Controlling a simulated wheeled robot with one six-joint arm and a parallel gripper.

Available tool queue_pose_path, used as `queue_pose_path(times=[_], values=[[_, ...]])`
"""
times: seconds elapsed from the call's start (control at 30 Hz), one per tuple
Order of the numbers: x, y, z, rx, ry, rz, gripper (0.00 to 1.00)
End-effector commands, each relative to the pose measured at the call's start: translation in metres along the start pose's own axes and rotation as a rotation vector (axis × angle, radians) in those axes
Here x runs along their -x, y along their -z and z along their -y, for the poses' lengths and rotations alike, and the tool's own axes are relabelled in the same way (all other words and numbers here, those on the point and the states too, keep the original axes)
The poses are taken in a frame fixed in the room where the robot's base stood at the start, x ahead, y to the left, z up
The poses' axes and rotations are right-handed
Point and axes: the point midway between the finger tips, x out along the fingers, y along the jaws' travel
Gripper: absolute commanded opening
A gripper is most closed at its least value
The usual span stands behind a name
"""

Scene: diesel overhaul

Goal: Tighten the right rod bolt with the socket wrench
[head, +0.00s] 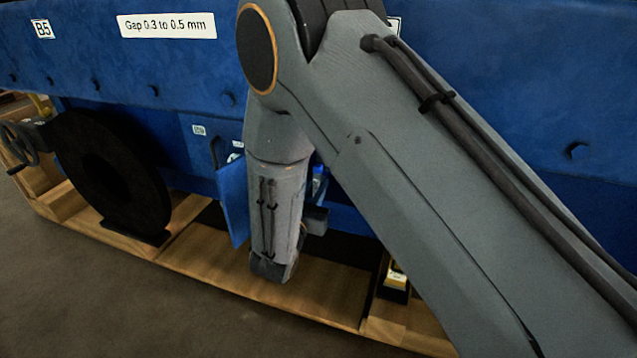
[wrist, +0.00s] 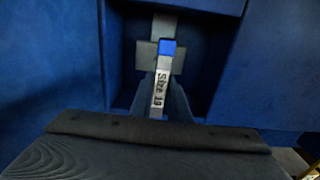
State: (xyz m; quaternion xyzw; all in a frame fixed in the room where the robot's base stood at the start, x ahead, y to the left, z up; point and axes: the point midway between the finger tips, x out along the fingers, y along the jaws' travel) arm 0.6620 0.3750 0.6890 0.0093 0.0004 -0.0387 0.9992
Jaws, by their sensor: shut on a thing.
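The socket wrench (wrist: 161,85) shows in the wrist view as a light grey bar with a blue end and a label that reads "Size" and a number, perhaps 19. My gripper (wrist: 163,104) is shut on it, with a tapering finger on either side. The wrench points into a recess in the blue engine block. Behind its blue end is a grey cross-shaped part (wrist: 145,58); I cannot tell whether they touch. The right rod bolt cannot be made out. In the head view my arm hides the gripper, and a small blue piece (head: 318,181) shows beside it.
The blue engine block (head: 480,90) stands on a wooden base (head: 200,265). A blue door (head: 232,205) stands open left of my wrist. A black disc (head: 115,175) and a handwheel (head: 18,145) are at the left. A yellow-and-black object (head: 395,282) is low on the right.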

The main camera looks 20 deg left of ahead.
Motion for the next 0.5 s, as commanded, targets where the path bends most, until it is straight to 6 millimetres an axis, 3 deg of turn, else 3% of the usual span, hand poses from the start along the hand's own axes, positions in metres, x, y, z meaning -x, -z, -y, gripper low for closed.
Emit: queue_pose_path(times=[0.2, 0.5], values=[[0.0116, -0.0012, -0.0005, -0.001, -0.001, 0.001, 0.00], [0.0131, -0.0011, -0.0003, -0.002, 0.000, 0.002, 0.00]])
